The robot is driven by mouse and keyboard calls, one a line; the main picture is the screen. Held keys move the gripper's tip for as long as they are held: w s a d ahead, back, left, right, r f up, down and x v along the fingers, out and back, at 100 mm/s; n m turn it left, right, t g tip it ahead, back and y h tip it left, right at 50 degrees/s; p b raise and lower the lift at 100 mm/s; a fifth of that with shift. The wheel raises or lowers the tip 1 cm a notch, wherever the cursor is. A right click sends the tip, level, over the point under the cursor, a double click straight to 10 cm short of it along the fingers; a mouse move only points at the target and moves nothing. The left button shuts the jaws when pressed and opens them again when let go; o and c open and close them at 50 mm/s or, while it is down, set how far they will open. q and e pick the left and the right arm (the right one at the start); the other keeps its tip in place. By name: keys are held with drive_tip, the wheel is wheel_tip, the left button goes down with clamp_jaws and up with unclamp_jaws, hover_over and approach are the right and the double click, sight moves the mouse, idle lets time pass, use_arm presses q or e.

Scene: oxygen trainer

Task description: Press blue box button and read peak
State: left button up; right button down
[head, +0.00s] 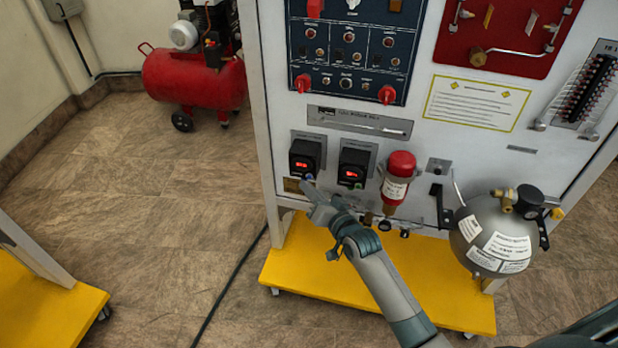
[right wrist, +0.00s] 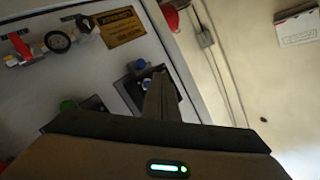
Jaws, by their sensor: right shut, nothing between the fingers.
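The box with the blue button (head: 305,155) is a black unit with a lit red display, low on the left of the white panel. Its digits are too small to read. The blue button (head: 309,177) shows at its lower edge, and blue also shows by the fingertip in the right wrist view (right wrist: 140,65). My right gripper (head: 310,187) is shut and empty, its tips just below the blue button; I cannot tell whether they touch it. The gripper's fingers (right wrist: 162,98) cover part of the box in the wrist view. My left gripper is not in view.
A similar black box (head: 355,165) with a green button stands just right. Beyond it are a red-topped cylinder (head: 397,178) and a grey tank (head: 490,243). The yellow base (head: 320,275) juts out below. Open floor lies left, with a red compressor (head: 193,75) behind.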

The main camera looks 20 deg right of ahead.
drive_tip(key=shift+w+d, duration=0.25)
drive_tip(key=shift+w, duration=0.05)
drive_tip(key=shift+w+d, duration=0.2)
drive_tip(key=shift+w, duration=0.15)
idle(0.8)
idle(0.4)
drive_tip(key=shift+s+a+p, duration=0.1)
drive_tip(key=shift+s+p, duration=0.05)
drive_tip(key=shift+p, duration=0.15)
drive_tip(key=shift+s+a+p, duration=0.35)
drive_tip(key=shift+s+p, duration=0.15)
drive_tip(key=shift+s, duration=0.05)
drive_tip(key=s+a+p, duration=0.1)
drive_tip(key=s, duration=0.1)
drive_tip(key=s+a+p, duration=0.2)
drive_tip(key=shift+s, duration=0.1)
